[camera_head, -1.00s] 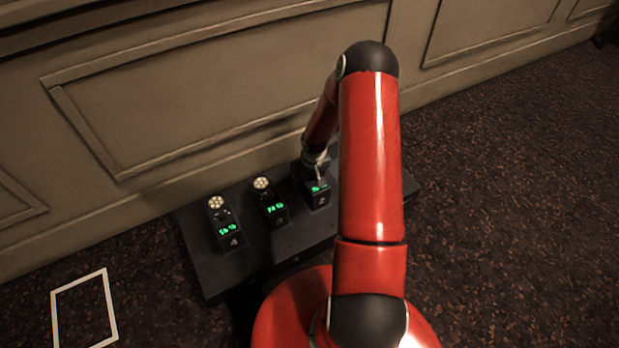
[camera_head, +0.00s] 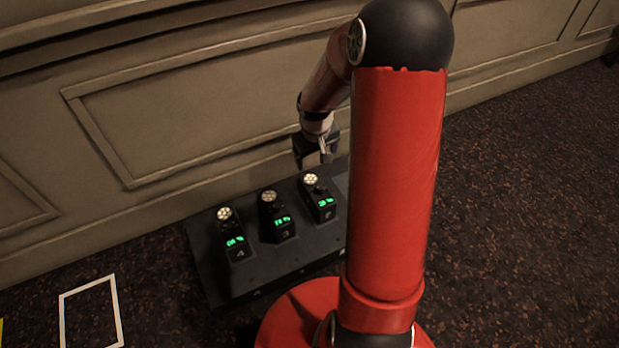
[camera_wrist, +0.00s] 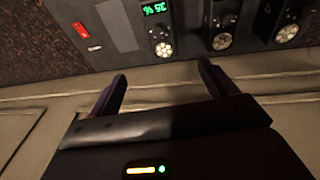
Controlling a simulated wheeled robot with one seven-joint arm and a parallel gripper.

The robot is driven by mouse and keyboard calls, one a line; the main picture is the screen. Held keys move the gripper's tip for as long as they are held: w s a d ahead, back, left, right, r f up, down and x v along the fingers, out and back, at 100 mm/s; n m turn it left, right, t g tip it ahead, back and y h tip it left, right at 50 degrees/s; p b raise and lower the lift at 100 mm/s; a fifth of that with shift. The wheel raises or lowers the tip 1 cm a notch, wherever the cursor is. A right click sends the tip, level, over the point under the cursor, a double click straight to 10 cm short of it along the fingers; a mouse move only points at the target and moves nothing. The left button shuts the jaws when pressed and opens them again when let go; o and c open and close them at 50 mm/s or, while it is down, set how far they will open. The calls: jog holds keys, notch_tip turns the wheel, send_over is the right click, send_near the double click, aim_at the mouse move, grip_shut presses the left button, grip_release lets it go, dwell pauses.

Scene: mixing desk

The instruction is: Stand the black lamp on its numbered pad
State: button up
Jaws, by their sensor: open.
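The right lamp (camera_head: 320,200) has a numeral too small to read surely. I cannot tell which lamp the task means. My gripper (camera_head: 324,154) is open and empty, behind and above the right lamp, by the wall. In the wrist view its fingers (camera_wrist: 162,72) are apart with nothing between; the right lamp (camera_wrist: 160,30) is just beyond them. Pad surfaces under the lamps are hidden.
A grey panel (camera_wrist: 117,25) and a red switch (camera_wrist: 82,30) lie beside the right lamp on the platform. The panelled wall (camera_head: 200,120) is close behind my gripper. A white outlined rectangle (camera_head: 63,318) lies on the dark carpet at left.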

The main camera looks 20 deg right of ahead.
jog(key=s+a+r, duration=0.3)
jog(key=s+r, duration=0.1)
jog(key=r, duration=0.5)
jog(key=s+a+r+t, duration=0.1)
jog(key=s+a+r, duration=0.2)
jog(key=s, duration=0.3)
jog(key=s+a+r+t+y, duration=0.1)
jog(key=s+a+r, duration=0.3)
jog(key=s+r, duration=0.1)
jog(key=s+a+r+t, duration=0.1)
jog(key=s+a+r, duration=0.2)
jog(key=s, duration=0.5)
jog(key=shift+a+r+m+t, duration=0.15)
jog(key=shift+r+m+t, duration=0.15)
jog(key=shift+r, duration=0.55)
notch_tip(320, 180, up, 4)
jog(key=p, duration=0.4)
jog(key=shift+r, duration=0.1)
